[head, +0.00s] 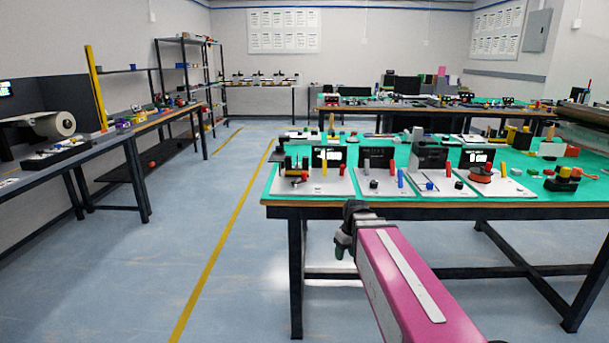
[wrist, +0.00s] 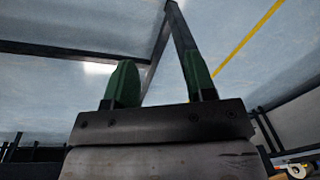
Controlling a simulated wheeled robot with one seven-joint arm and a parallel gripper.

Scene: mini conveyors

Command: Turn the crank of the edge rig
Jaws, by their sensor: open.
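Several small rigs on white base plates stand in a row along the front edge of the green-topped table (head: 400,204). The leftmost rig (head: 312,184) has a black mechanism and a small red part. I cannot tell which rig is the edge rig, and no crank handle is clear at this size. My gripper (head: 340,252) is in front of the table's front left part, below the top's edge and apart from the rigs. In the wrist view, my gripper (wrist: 160,82) shows two green fingers spread apart with nothing between them; no rig shows there.
The table's dark legs (head: 296,275) and lower bar stand near my gripper. Loose coloured parts (head: 562,180) lie at the table's right. A long bench (head: 60,162) runs along the left wall. The floor with the yellow line (head: 222,240) is clear between them.

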